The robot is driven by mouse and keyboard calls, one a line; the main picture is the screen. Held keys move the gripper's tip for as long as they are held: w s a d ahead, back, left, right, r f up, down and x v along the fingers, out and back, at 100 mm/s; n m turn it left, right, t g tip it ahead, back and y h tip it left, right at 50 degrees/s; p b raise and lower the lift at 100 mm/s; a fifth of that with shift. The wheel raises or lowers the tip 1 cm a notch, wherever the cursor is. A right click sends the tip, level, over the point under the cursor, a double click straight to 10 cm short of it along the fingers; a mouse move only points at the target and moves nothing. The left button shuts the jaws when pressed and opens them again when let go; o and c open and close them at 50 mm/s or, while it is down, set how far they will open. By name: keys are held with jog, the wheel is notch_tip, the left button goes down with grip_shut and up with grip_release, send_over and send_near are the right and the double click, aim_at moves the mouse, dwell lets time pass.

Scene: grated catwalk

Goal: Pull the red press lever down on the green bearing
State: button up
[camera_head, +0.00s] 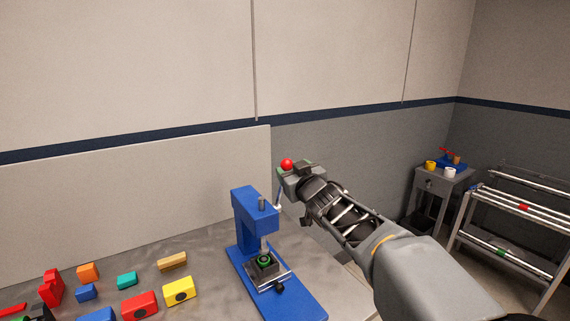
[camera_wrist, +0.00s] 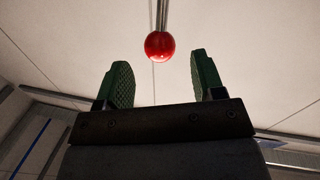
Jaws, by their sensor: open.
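A blue arbor press (camera_head: 243,224) stands upright on the table. Its lever ends in a red ball knob (camera_head: 287,164), raised up to the right of the press head. The green bearing (camera_head: 264,259) sits in a dark holder on the press base, below the ram. My gripper (camera_head: 291,171) is at the knob in the head view, and its fingers are partly hidden there. In the wrist view the knob (camera_wrist: 160,46) appears just beyond and between the tips of my open gripper (camera_wrist: 160,75). No contact with it shows.
Several coloured blocks, including a yellow one (camera_head: 180,291) and a red one (camera_head: 139,305), lie on the table left of the press. A grey panel (camera_head: 150,200) stands behind. A small cabinet (camera_head: 442,183) and a rack (camera_head: 510,235) stand at the right.

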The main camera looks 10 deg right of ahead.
aim_at(287, 165)
jog(key=w, duration=0.6)
jog(key=shift+w+a+p, duration=0.25)
jog(key=shift+a+p, duration=0.1)
jog(key=shift+a, duration=0.05)
jog(key=shift+c, duration=0.3)
